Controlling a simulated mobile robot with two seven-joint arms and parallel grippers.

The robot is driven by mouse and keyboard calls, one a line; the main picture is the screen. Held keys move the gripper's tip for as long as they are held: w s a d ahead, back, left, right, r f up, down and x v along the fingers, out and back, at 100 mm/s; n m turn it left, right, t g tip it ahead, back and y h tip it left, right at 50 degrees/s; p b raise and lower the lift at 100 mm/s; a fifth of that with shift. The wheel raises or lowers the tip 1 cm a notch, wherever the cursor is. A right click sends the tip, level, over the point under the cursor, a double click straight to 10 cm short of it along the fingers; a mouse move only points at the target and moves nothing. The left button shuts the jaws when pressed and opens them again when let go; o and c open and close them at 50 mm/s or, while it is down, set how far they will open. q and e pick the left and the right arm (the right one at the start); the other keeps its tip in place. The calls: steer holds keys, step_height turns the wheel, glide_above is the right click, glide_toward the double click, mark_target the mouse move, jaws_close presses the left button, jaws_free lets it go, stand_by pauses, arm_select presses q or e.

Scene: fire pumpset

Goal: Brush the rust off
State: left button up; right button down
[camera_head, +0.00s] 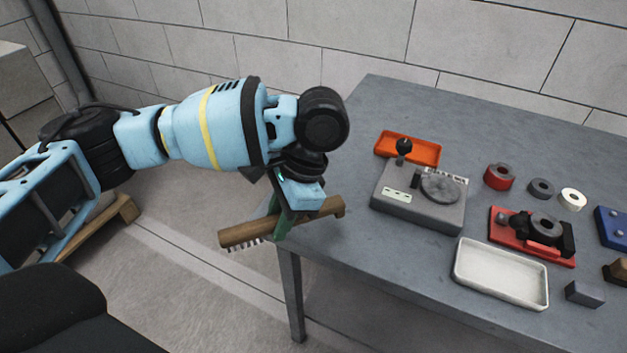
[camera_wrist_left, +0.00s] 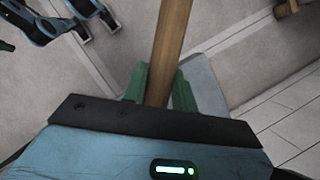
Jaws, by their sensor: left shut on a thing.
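A wooden brush (camera_head: 245,234) with bristles along its underside is held by my left gripper (camera_head: 288,215), at the left edge of the table. In the left wrist view, the brush's wooden bar (camera_wrist_left: 172,40) runs up from between the green fingers of the gripper (camera_wrist_left: 160,85). A grey device (camera_head: 415,213) with a black knob and a round speckled disc (camera_head: 443,188) stands on the table, right of the brush and apart from it. I cannot make out clear rust on any part. My right gripper does not show.
The grey table (camera_head: 375,265) also holds an orange tray (camera_head: 425,153), a white tray (camera_head: 500,296), a red fixture (camera_head: 508,255) with a grey ring, several loose rings and a grey block (camera_head: 584,294). The front-left tabletop is bare. A wall stands behind.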

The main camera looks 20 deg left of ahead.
arm_select(q)
steer(key=n, duration=0.2)
steer(key=n+h, duration=0.1)
steer(key=n, duration=0.1)
steer(key=shift+s+a+r+g, duration=0.1)
steer(key=shift+a+r+g, duration=0.1)
steer(key=shift+g, duration=0.2)
steer(key=n+h, duration=0.1)
steer(key=n, duration=0.1)
steer(key=n+h, duration=0.1)
steer(key=n, duration=0.1)
steer(key=shift+s+d+r+n, duration=0.1)
steer(key=shift+s+r+n, duration=0.05)
steer(key=shift+r+n, duration=0.25)
